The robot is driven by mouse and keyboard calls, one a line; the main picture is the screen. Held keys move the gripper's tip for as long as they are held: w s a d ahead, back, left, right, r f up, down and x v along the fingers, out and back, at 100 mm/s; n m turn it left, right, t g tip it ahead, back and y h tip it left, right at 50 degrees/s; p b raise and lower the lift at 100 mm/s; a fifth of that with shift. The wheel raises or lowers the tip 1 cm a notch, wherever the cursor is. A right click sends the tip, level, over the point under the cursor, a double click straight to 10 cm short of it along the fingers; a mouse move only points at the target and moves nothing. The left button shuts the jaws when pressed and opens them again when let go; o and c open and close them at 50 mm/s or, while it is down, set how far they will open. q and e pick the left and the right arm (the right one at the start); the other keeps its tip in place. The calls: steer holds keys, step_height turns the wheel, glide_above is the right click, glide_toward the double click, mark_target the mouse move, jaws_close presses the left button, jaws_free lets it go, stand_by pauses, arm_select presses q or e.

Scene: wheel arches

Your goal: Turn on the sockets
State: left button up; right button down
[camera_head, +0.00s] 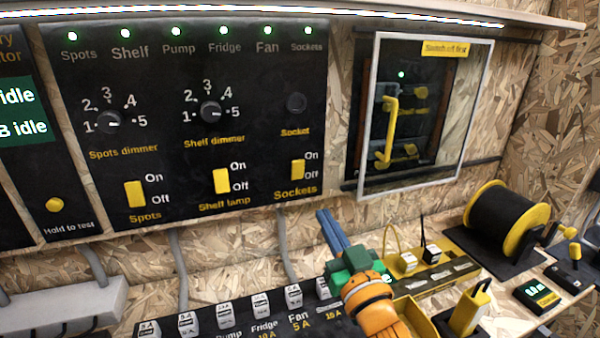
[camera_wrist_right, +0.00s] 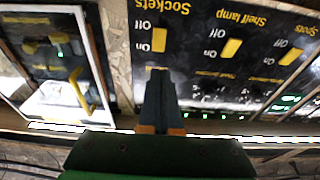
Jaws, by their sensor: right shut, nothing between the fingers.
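The yellow Sockets switch (camera_head: 297,169) is at the lower right of the black panel, between its On and Off labels and the word Sockets. I cannot tell which way it is tipped. It also shows upside down in the right wrist view (camera_wrist_right: 159,40). A green light (camera_head: 308,30) glows above the Sockets label. My right gripper (camera_head: 325,215), with blue fingers, is shut and empty. In the head view it shows below and right of the switch, apart from it. In the wrist view the fingers (camera_wrist_right: 157,75) point at the panel. My left gripper is not in view.
The Shelf lamp switch (camera_head: 221,181) and Spots switch (camera_head: 135,194) are to the left. A framed window (camera_head: 372,110) with a yellow handle (camera_head: 389,130) is to the right. Fuses (camera_head: 293,297), a yellow rail (camera_head: 430,280) and a cable reel (camera_head: 500,220) lie below.

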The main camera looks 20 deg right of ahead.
steer(key=p, duration=0.2)
glide_toward(297, 166)
steer(key=w, duration=0.4)
steer(key=w+r, duration=0.1)
steer(key=w, duration=0.1)
steer(key=shift+w+a+r, duration=0.1)
steer(key=shift+w, duration=0.3)
